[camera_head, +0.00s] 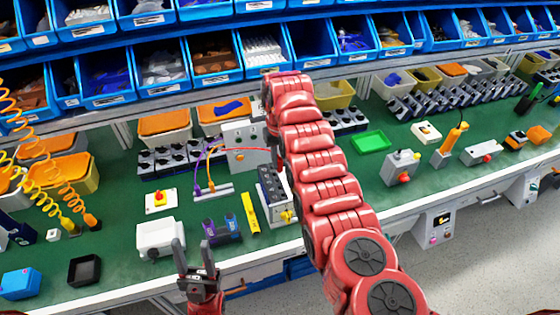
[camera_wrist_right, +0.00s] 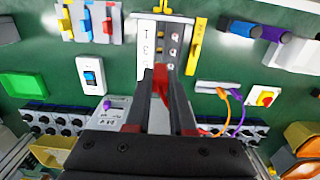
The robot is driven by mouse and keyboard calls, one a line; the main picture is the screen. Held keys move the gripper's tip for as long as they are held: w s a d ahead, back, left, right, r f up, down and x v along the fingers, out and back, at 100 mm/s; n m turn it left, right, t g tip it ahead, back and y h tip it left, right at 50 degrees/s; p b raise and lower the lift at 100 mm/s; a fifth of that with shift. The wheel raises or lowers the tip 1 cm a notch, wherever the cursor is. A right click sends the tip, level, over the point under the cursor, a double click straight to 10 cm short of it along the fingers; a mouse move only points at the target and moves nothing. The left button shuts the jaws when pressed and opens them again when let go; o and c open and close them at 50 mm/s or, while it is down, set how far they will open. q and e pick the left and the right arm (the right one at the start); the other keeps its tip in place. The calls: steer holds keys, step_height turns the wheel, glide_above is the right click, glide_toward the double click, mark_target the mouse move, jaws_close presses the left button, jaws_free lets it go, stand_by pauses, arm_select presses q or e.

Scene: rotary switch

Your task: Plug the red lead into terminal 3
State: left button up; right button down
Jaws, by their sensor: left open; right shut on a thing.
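The terminal block (camera_wrist_right: 157,40) has a white face with numbers down its left and a column of round sockets beside them; it also shows in the head view (camera_head: 270,190), partly behind my right arm. My right gripper (camera_wrist_right: 161,80) is shut on the red lead's plug (camera_wrist_right: 160,76), at the numbered face's near end. I cannot tell whether the plug touches a socket. In the head view, the red lead (camera_head: 245,149) runs to my right arm, which hides the right gripper. My left gripper (camera_head: 193,250) is open and empty near the front edge.
Purple (camera_head: 197,170) and orange (camera_head: 209,155) leads rise beside the terminal block. A yellow bar (camera_head: 249,212) lies next to it. A grey box (camera_head: 240,135) stands behind. A white box (camera_head: 160,238) and a purple-and-black object (camera_head: 221,229) stand near my left gripper.

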mark_target(280, 171)
steer(key=shift+s+d+f+b, duration=0.1)
steer(key=shift+b, duration=0.3)
steer(key=shift+f+b, duration=1.15)
steer(key=shift+f, duration=1.7)
steer(key=shift+b, duration=0.5)
steer(key=shift+f, duration=0.1)
steer(key=shift+f+b, duration=0.6)
steer(key=shift+f, duration=0.55)
steer(key=c, duration=0.7)
jaws_free()
steer(key=shift+r, duration=0.15)
